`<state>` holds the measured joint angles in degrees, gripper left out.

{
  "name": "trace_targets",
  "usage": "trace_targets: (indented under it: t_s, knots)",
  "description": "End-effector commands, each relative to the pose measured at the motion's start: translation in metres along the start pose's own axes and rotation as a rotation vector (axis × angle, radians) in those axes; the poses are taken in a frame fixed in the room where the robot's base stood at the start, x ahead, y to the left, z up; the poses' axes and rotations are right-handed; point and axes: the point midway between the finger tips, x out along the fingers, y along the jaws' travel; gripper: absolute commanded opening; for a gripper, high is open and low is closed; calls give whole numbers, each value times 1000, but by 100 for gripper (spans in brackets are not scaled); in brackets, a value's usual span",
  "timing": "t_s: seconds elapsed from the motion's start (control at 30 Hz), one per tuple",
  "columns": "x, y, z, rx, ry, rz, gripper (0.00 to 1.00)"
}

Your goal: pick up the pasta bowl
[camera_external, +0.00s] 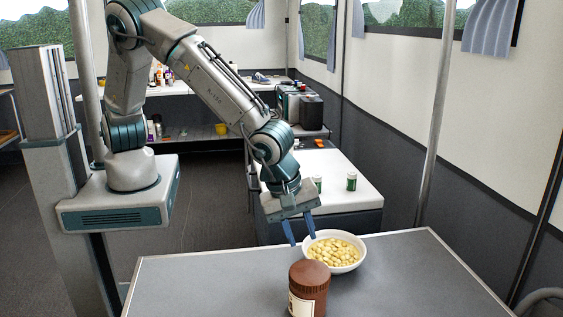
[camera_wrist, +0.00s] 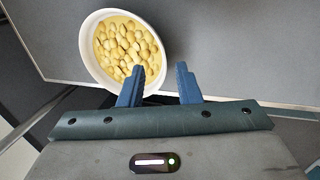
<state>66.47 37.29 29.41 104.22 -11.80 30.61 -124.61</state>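The pasta bowl (camera_external: 335,251) is a white round bowl filled with yellow pasta, standing upright near the far edge of the grey table. It also shows in the wrist view (camera_wrist: 92,62), at the upper left. My gripper (camera_external: 302,240) points down at the bowl's left side, with its blue fingers apart and nothing between them. In the wrist view my gripper (camera_wrist: 160,80) has its left finger overlapping the bowl's lower right rim, and its right finger is clear of the bowl. I cannot tell whether the left finger touches the rim.
A brown jar with a ribbed lid (camera_external: 309,288) stands on the grey table (camera_external: 210,285), close in front of the bowl. The table's left part is clear. Behind it, a white-topped counter (camera_external: 340,195) holds small green-and-white bottles (camera_external: 351,182). A metal pole (camera_external: 433,130) rises at the right.

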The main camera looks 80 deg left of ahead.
Motion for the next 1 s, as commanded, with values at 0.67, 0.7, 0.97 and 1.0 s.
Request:
trace_targets:
  t_s: [0.67,0.7,0.97,1.0]
  knots:
    - [50,-3,-1,0,1,0,22]
    - [50,-3,-1,0,1,0,11]
    - [50,-3,-1,0,0,1,0]
    - [50,-3,-1,0,0,1,0]
